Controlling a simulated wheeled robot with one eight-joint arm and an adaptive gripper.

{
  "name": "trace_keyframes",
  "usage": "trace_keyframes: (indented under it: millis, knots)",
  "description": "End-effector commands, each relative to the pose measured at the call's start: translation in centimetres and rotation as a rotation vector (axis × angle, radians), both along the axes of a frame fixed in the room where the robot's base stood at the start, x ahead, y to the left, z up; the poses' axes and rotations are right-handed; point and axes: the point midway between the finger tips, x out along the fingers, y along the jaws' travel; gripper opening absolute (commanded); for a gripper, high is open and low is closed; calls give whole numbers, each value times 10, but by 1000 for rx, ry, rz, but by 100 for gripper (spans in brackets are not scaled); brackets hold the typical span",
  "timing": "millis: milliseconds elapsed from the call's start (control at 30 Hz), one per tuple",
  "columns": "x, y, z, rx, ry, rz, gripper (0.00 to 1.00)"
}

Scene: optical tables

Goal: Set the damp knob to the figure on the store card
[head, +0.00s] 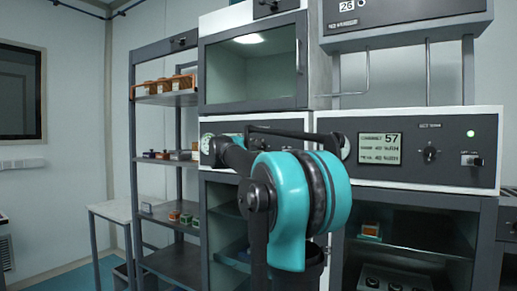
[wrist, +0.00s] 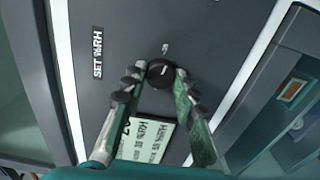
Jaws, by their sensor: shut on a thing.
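My gripper (wrist: 161,72) shows in the wrist view, its two fingers closed around a round black knob (wrist: 160,73) with a pale pointer line. The knob sits on a dark panel with a "SET %RH" label (wrist: 97,52) and a small mark beyond it. A pale display (wrist: 142,139) lies below the knob, its text turned and partly hidden by a finger. In the head view my arm hides the gripper and this knob. Another panel there has a display (head: 379,148) reading 57 and two %RH lines, with its own knob (head: 429,154). I cannot identify a store card.
A glass-fronted cabinet (head: 253,62) stands above the panels. A shelf rack (head: 166,98) with small boxes is at the left, beside a small white table (head: 120,209). Glass-fronted cabinets (head: 412,228) lie below, and thin upright pipes rise at the right.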

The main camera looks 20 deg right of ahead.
Motion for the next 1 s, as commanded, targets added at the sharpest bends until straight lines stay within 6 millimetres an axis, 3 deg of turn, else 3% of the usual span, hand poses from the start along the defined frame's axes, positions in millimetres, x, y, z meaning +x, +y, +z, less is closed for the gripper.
trace_keyframes:
  millis: [400, 900, 933, 1000]
  knots:
    - [0, 1, -1, -101, 132, 1, 0]
    - [0, 1, -1, -112, 146, 1, 0]
    - [0, 1, -1, -112, 146, 1, 30]
    - [0, 0, -1, -112, 146, 1, 38]
